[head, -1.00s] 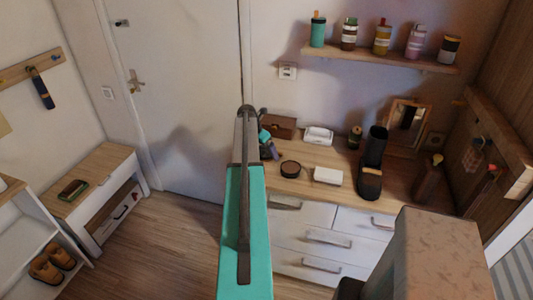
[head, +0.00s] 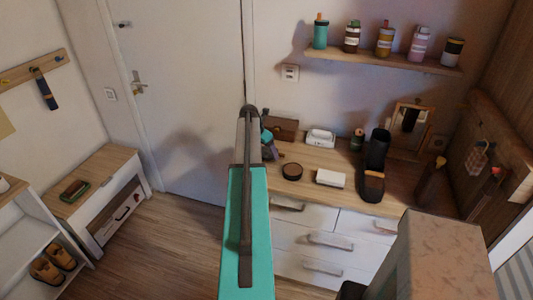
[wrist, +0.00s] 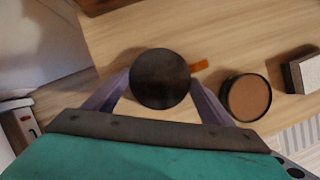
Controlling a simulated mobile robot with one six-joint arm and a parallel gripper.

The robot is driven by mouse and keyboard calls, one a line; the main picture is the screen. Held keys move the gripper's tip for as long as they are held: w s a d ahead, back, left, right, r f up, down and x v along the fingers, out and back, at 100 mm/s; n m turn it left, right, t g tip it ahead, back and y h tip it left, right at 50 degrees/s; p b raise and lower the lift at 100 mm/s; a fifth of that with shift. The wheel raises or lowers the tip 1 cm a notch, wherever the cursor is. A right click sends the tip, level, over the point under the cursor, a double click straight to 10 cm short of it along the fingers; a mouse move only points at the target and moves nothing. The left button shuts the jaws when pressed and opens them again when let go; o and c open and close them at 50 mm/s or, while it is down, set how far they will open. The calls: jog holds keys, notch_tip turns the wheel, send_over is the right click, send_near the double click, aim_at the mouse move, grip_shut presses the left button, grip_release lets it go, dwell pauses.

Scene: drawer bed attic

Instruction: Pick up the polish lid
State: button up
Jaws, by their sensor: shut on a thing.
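The polish lid (wrist: 160,79) is a dark round disc in the wrist view. It sits between the two purple fingers of my gripper (wrist: 160,88), which is shut on it. A short orange strip (wrist: 199,65) shows at the lid's right edge; I cannot tell what it belongs to. The open polish tin (wrist: 248,97), brown inside a dark rim, stands on the dresser just right of the lid. It also shows in the head view (head: 292,171). There my gripper (head: 271,150) is left of the tin, partly hidden by my arm.
The wooden dresser top (head: 318,157) carries a brown box (head: 281,129), a white block (head: 331,178), a white-topped item (head: 320,138) and a dark tall brush-like item (head: 374,168). A shelf (head: 385,61) with several bottles hangs above. A low bench (head: 107,162) stands left of the door.

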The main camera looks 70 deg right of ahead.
jog(key=shift+r+b, duration=0.75)
jog(key=shift+r, duration=0.6)
jog(key=s+a+b, duration=0.1)
jog(key=s+a, duration=0.1)
jog(key=a, duration=0.2)
jog(key=s+a+r+b, duration=0.1)
jog(key=s+a+b, duration=0.1)
jog(key=a, duration=0.3)
jog(key=s+a+b, duration=0.1)
jog(key=s+a, duration=0.2)
jog(key=a, duration=0.2)
jog(key=shift+s+a+r+b, duration=0.15)
jog(key=shift+r+b, duration=0.15)
jog(key=shift+b, duration=0.05)
